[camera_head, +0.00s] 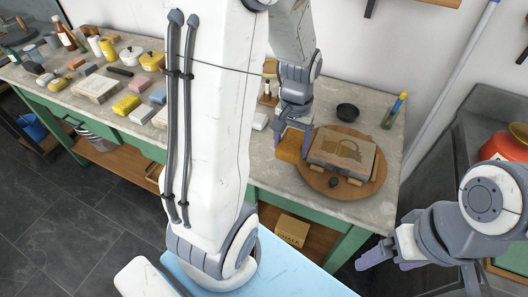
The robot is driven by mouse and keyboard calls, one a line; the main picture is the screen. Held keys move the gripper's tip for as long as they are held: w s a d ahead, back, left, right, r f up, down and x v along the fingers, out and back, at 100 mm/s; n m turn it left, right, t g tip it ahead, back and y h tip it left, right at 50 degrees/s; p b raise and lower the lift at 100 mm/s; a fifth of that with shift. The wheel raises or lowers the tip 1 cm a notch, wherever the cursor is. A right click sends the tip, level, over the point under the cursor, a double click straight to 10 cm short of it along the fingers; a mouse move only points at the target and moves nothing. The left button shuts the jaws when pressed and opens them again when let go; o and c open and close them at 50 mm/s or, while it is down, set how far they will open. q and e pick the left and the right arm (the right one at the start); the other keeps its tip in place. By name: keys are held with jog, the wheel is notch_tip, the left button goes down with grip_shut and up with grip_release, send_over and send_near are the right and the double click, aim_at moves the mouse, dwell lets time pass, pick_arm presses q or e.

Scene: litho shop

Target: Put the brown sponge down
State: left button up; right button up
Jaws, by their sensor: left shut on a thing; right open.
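The brown sponge (288,148) is between the fingers of my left gripper (293,139), which is shut on it. The sponge is low over the bench, beside the left edge of a round wooden board (315,182). I cannot tell whether it touches the bench or the board. My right gripper (390,259) is open and empty, in front of the bench at the lower right, away from the sponge.
A grey stone block (342,151) lies on the board, with a small dark lump (334,182) in front. A black bowl (347,111) and a glass with a brush (394,112) stand behind. Several blocks, sponges and pots crowd the bench's left. My white arm hides its middle.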

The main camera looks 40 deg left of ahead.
pick_arm(q)
jog(key=p, duration=0.1)
send_over(257, 158)
notch_tip(257, 158, down, 6)
jog(key=shift+s+f, duration=0.1)
jog(key=shift+f, duration=0.1)
notch_tip(257, 158, down, 4)
jog(key=shift+r+p, duration=0.1)
jog(key=shift+p, duration=0.25)
jog(key=shift+f, duration=0.2)
jog(key=shift+f, duration=0.2)
jog(key=o, duration=1.1)
jog(key=shift+r, duration=0.1)
jog(key=shift+r, duration=0.25)
notch_tip(257, 158, up, 12)
jog(key=shift+f, duration=0.1)
